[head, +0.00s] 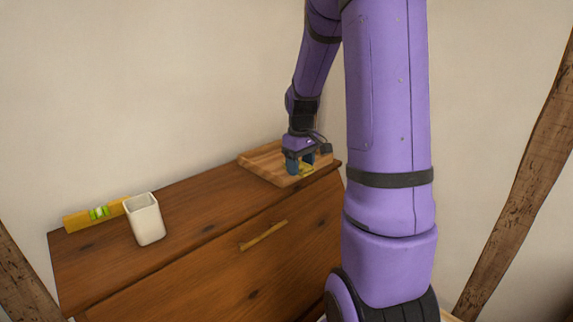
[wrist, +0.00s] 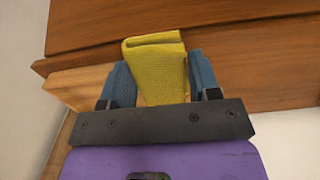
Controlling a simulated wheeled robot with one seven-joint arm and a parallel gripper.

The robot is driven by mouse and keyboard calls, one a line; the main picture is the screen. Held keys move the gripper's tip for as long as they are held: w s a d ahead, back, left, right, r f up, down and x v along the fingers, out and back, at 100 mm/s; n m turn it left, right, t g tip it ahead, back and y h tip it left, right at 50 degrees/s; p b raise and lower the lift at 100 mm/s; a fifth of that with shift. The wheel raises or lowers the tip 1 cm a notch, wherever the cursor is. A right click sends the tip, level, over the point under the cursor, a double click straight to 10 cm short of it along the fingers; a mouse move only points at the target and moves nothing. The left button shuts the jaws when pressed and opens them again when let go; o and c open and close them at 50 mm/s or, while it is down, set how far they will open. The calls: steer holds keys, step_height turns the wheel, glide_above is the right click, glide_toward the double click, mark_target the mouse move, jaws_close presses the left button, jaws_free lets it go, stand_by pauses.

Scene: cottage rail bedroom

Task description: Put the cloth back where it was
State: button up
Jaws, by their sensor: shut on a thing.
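The cloth (wrist: 158,68) is yellow and folded, and sits between the two blue fingers of my gripper (wrist: 160,82) in the wrist view. The gripper is shut on it. In the head view my gripper (head: 300,162) is low over the wooden board (head: 262,163) at the right end of the dresser top, and a small bit of the yellow cloth (head: 307,170) shows by the fingers. I cannot tell whether the cloth touches the board. The board's edge (wrist: 80,88) also shows in the wrist view.
On the wooden dresser (head: 190,205), a white cup (head: 146,220) stands at the left, in front of a yellow spirit level (head: 80,217) near the wall. The dresser top between cup and board is clear. A drawer handle (head: 264,236) is on the front.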

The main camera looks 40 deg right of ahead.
steer(key=shift+s+d, duration=0.3)
steer(key=shift+s, duration=0.1)
steer(key=shift+w+d, duration=0.1)
steer(key=shift+d, duration=0.1)
steer(key=w+d, duration=0.2)
steer(key=w, duration=0.2)
steer(key=w+d+f, duration=0.1)
steer(key=w+d, duration=0.2)
steer(key=w, duration=0.1)
steer(key=w+d, duration=0.2)
steer(key=w, duration=0.3)
steer(key=shift+w+d+f, duration=0.1)
steer(key=shift+d+f, duration=0.05)
steer(key=shift+f, duration=0.15)
steer(key=shift+w+d+f, duration=0.1)
steer(key=shift+w+f, duration=0.05)
steer(key=shift+f, duration=1.6)
steer(key=shift+f, duration=0.15)
steer(key=o, duration=0.9)
